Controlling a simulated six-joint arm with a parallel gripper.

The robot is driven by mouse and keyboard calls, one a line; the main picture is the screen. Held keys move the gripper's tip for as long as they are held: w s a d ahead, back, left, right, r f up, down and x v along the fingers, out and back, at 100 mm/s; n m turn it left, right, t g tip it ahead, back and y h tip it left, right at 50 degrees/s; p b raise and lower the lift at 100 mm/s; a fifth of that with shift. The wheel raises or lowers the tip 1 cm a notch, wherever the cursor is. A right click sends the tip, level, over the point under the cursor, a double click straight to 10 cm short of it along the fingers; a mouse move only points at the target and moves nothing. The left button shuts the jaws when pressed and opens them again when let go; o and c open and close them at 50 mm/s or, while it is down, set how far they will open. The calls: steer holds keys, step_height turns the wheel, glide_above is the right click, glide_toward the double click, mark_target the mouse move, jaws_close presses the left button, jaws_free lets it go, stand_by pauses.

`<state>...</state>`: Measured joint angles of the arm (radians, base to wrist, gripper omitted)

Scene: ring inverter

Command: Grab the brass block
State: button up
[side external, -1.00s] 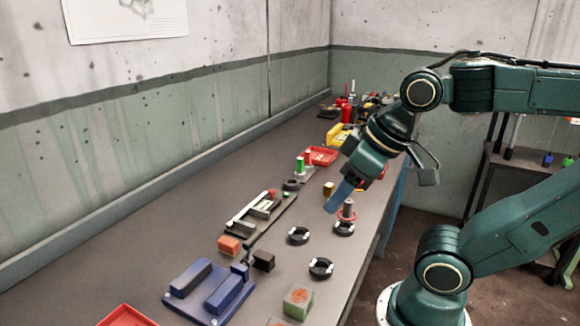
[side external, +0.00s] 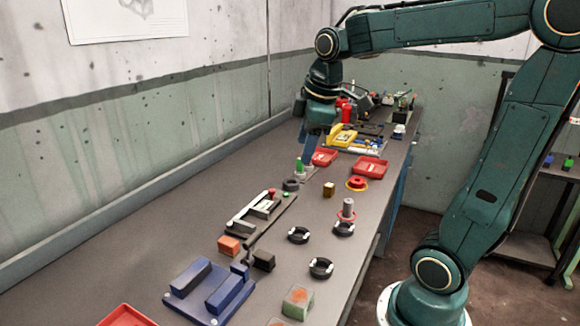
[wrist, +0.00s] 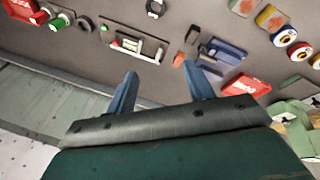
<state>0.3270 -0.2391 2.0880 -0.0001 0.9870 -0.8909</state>
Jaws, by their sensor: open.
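The brass block (side external: 328,189) is a small golden-brown cube on the grey bench, in the middle of the side view. It stands alone, between the green-topped peg and the red ring. My gripper (side external: 309,158) is farther back and to the left of it, above the far part of the bench, fingers pointing down. In the wrist view its two blue fingers (wrist: 159,72) are apart with nothing between them. I cannot clearly make out the brass block in the wrist view.
A green-topped peg (side external: 299,164) stands close to my fingers. Red trays (side external: 370,168) lie behind the block. Black rings (side external: 298,236), a grey peg with a red ring (side external: 347,208) and a long black fixture (side external: 245,232) are nearer the camera. The wall (side external: 120,150) borders the bench's left side.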

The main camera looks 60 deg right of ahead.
steer(key=w+d+f+n+g, duration=0.1)
steer(key=w+d+f+n, duration=0.15)
steer(key=w+d, duration=0.45)
steer(key=n+g+y, duration=0.1)
steer(key=n+g, duration=0.1)
steer(key=n, duration=0.6)
glide_above(329, 185)
step_height(329, 185, down, 11)
steer(key=shift+f, duration=4.4)
steer(key=shift+f, duration=0.1)
steer(key=shift+d+f, duration=0.1)
steer(key=shift+f, duration=2.4)
